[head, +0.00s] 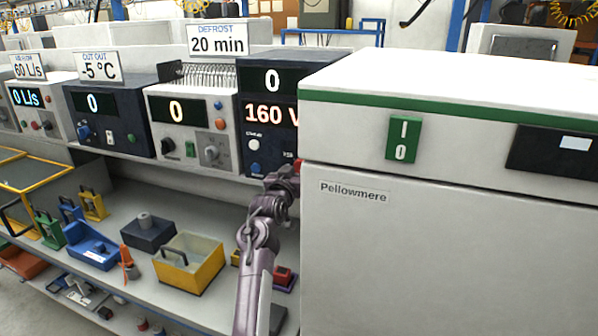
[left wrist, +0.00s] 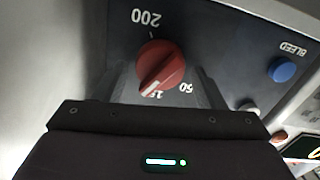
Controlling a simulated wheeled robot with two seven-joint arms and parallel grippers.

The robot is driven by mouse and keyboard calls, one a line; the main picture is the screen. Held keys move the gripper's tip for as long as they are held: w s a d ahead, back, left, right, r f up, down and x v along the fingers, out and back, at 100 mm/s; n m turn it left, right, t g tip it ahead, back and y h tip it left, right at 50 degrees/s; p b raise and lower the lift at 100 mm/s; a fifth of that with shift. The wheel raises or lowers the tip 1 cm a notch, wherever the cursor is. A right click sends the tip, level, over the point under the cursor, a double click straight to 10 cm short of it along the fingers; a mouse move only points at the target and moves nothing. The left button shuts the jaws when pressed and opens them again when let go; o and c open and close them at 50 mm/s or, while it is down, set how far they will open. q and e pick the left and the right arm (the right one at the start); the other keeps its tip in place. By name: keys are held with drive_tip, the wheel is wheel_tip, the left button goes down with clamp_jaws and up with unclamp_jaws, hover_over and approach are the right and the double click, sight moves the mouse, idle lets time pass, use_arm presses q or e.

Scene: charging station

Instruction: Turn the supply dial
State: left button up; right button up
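The supply dial (left wrist: 160,66) is a round red knob with a white pointer line, on a dark panel. In the head view my left arm reaches the dark supply unit (head: 268,118), whose displays read 0 and 160 V. The gripper is mostly hidden there. My right gripper is not in view.
A white Pellowmere cabinet (head: 440,240) stands close on the right of the arm. A blue BLEED button (left wrist: 284,69) sits beside the dial. Other instruments (head: 190,125) line the shelf to the left. A yellow bin (head: 188,275) stands on the lower shelf.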

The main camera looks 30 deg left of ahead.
use_arm(q)
drive_tip(key=c, duration=0.7)
drive_tip(key=shift+c, duration=0.2)
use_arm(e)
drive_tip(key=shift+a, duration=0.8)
use_arm(q)
drive_tip(key=shift+m, duration=0.3)
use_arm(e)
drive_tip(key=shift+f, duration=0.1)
use_arm(q)
drive_tip(key=shift+d+m+b, duration=0.1)
drive_tip(key=shift+m+b, duration=0.45)
drive_tip(key=shift+m, duration=2.05)
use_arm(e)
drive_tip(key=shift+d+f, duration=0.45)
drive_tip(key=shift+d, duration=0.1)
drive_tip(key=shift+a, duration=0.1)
use_arm(q)
drive_tip(key=o, duration=1)
drive_tip(key=shift+c, duration=0.2)
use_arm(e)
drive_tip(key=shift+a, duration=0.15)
use_arm(q)
drive_tip(key=shift+s, duration=0.1)
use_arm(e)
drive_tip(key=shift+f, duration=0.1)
